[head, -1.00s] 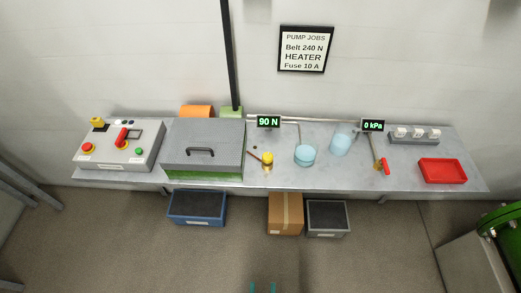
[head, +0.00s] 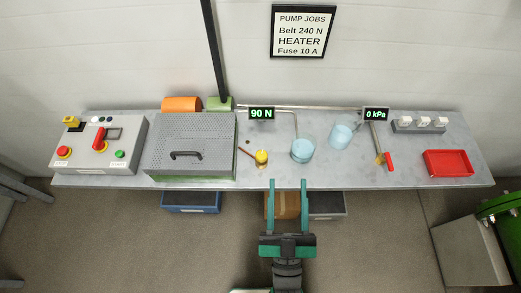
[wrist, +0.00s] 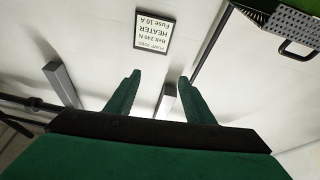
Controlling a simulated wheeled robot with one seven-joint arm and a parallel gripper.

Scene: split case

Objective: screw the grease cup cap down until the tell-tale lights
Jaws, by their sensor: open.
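What looks like the grease cup, with a round yellow cap (head: 261,155) on a brass-coloured base, stands on the grey bench in the head view, just right of the perforated cover. A thin brown-red rod (head: 246,147) lies or sticks out just left of it. I cannot make out a lit tell-tale on it. My gripper (head: 288,183) is open and empty at the bench's front edge, in front and to the right of the cup and apart from it. In the wrist view the open fingers (wrist: 158,80) face the wall, and the cup is not in sight.
The perforated cover (head: 190,140) with a black handle stands left of the cup. Blue glass vessels (head: 302,150) stand to its right. A "90 N" display (head: 262,113) and pipe are behind it. A red-handled valve (head: 389,160) and red tray (head: 447,163) are farther right.

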